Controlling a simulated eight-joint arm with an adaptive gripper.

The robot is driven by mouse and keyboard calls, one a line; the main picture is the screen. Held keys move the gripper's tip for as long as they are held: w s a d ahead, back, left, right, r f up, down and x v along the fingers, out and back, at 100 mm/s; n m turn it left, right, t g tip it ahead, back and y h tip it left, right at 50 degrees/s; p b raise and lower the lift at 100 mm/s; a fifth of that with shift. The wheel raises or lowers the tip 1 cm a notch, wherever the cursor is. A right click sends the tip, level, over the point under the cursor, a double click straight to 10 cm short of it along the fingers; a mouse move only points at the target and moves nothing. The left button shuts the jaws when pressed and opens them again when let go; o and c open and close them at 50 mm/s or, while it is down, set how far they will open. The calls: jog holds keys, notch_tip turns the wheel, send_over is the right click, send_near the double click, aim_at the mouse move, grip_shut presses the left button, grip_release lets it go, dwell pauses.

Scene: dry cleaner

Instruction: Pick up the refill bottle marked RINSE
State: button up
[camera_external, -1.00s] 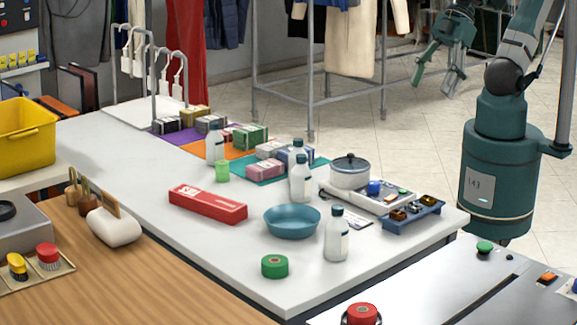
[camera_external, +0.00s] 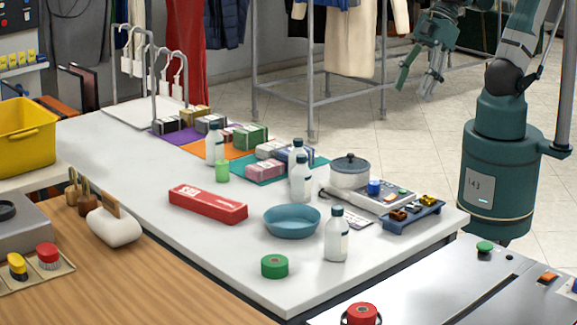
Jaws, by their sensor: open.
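Several clear bottles with dark caps stand upright on the white table. One bottle (camera_external: 337,240) is near the front right edge. Another bottle (camera_external: 300,182) stands mid-table with a further bottle (camera_external: 297,149) partly hidden behind it. One more bottle (camera_external: 215,146) stands farther left, behind a green cup (camera_external: 222,171). Their labels are too small to read, so I cannot tell which is marked RINSE. My gripper (camera_external: 416,90) is open and empty, in the air beyond the table's back right side, away from all the bottles.
A blue bowl (camera_external: 291,222), red box (camera_external: 207,204), green tape roll (camera_external: 274,266) and lidded pot (camera_external: 349,171) stand around the bottles. A blue tray (camera_external: 412,217) lies at the right edge. Boxes fill the back; the table's left part (camera_external: 105,150) is clear.

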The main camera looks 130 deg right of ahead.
aim_at(299, 139)
jog(key=w+d+f+m, duration=0.1)
jog(key=w+d+f, duration=0.2)
jog(key=d, duration=0.2)
jog(key=w+d+f+m+g+h, duration=0.1)
jog(key=w+d+f, duration=0.15)
jog(key=d, duration=0.25)
jog(key=w+d+f, duration=0.3)
jog(key=w+d, duration=0.1)
jog(key=d, duration=0.2)
jog(key=d+f, duration=0.3)
jog(key=d, duration=0.2)
jog(key=w+d+f+m+g, duration=0.1)
jog(key=d+f, duration=0.3)
jog(key=d, duration=0.1)
jog(key=w+d+f+m+b, duration=0.1)
jog(key=d+f, duration=0.3)
jog(key=d, duration=0.1)
jog(key=shift+w+d+f+g+h, duration=0.1)
jog(key=shift+f+g+h, duration=0.15)
jog(key=shift+g+h, duration=0.05)
jog(key=shift+d+f, duration=0.45)
jog(key=shift+f, duration=0.1)
jog(key=shift+b+x, duration=0.3)
jog(key=shift+x, duration=0.8)
jog(key=shift+f, duration=0.15)
jog(key=shift+b+x, duration=0.5)
jog(key=shift+x, duration=2.05)
